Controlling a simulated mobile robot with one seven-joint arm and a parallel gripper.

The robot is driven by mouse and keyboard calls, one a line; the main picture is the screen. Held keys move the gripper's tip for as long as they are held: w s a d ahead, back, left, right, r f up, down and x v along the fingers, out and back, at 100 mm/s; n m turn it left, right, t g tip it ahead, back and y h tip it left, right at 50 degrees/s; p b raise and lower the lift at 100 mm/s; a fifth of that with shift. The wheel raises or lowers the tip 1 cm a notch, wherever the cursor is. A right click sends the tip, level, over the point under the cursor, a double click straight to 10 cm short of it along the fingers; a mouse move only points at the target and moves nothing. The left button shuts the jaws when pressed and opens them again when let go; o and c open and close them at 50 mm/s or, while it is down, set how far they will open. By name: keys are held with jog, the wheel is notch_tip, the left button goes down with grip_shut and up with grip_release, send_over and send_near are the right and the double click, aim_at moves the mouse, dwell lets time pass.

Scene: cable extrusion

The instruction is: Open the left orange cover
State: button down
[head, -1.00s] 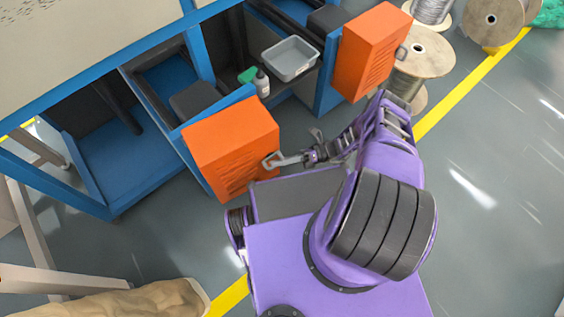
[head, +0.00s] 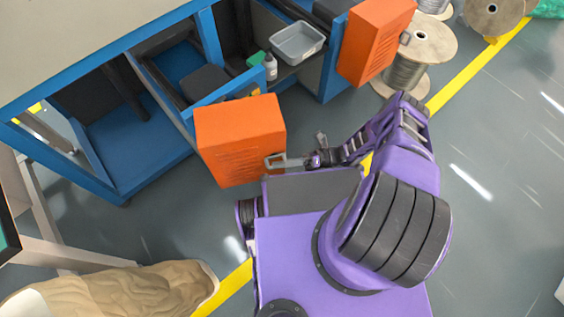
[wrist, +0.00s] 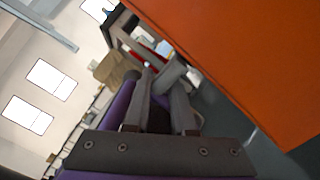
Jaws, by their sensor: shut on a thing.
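The left orange cover (head: 240,138) stands swung out from the blue machine frame in the head view, its slotted face toward my base. My gripper (head: 276,162) is at the cover's right edge, shut on its handle. In the wrist view the cover (wrist: 245,60) fills the upper right, and the fingers of my gripper (wrist: 160,90) reach up along its edge. The exact grip on the handle is hard to make out there. The right orange cover (head: 375,40) also stands out from the machine.
A grey tray (head: 298,42) and a small bottle (head: 270,66) sit inside the machine (head: 130,175). Cable spools (head: 425,42) stand at the upper right. A tan sack-like object (head: 110,290) lies at the lower left. Grey floor is clear on the right.

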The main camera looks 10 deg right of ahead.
jog(key=c, duration=0.8)
grip_release()
jog(key=shift+w, duration=0.1)
jog(key=shift+c, duration=0.2)
jog(key=d, duration=1.2)
jog(key=shift+w+f, duration=0.25)
jog(key=shift+w, duration=0.1)
